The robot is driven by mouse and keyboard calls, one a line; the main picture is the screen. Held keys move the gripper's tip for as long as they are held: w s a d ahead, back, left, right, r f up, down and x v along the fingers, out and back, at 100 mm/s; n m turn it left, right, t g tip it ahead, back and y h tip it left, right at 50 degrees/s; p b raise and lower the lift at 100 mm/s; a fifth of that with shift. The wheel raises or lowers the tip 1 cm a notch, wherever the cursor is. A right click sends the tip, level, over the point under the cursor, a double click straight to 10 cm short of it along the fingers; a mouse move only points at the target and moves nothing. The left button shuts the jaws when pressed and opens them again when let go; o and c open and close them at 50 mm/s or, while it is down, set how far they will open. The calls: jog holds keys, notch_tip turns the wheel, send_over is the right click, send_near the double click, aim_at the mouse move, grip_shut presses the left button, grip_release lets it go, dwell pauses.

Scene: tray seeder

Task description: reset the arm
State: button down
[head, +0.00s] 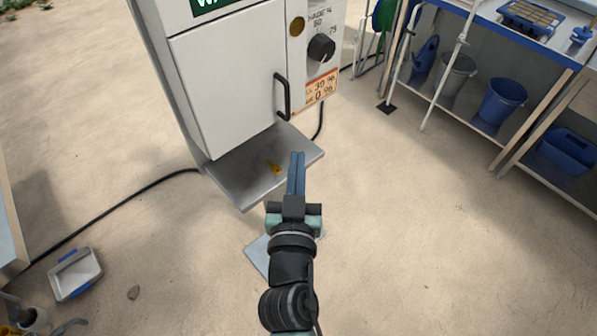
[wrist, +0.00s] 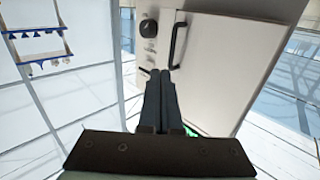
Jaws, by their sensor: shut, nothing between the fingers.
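My gripper (head: 297,158) is shut and empty. In the head view it points away from me, over the right part of the grey metal shelf (head: 235,190) at the foot of a white cabinet. In the wrist view my gripper (wrist: 160,74) shows its two dark fingers together, in front of the cabinet door (wrist: 215,60). The picture there is turned. My arm reaches up from the bottom of the head view.
The white cabinet (head: 225,85) has a black handle (head: 283,97) and a black knob (head: 321,48). A small yellow item (head: 274,167) lies on the shelf. A white tray (head: 75,274) lies on open sandy floor.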

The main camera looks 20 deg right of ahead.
jog(key=shift+s+a, duration=0.1)
jog(key=shift+s, duration=0.45)
jog(key=w+a+r+t+y, duration=0.1)
jog(key=w+a+r+t, duration=0.15)
jog(key=r, duration=1.15)
jog(key=w+a+r+t, duration=0.1)
jog(key=a+r+t, duration=0.15)
jog(key=r, duration=1.05)
jog(key=s+a+r+n+t+y, duration=0.1)
jog(key=s+a+r+t+y, duration=0.1)
jog(key=r, duration=0.4)
jog(key=s+a+r+n+t+y, duration=0.2)
jog(key=s+a+r, duration=0.1)
jog(key=r, duration=0.4)
jog(key=s+a+r+n+t+y, duration=0.1)
jog(key=s+a+r+t+y, duration=0.1)
jog(key=s+r, duration=0.3)
notch_tip(320, 180, up, 2)
jog(key=shift+a+r+n, duration=0.2)
jog(key=shift+a+n, duration=0.2)
jog(key=shift+a, duration=0.15)
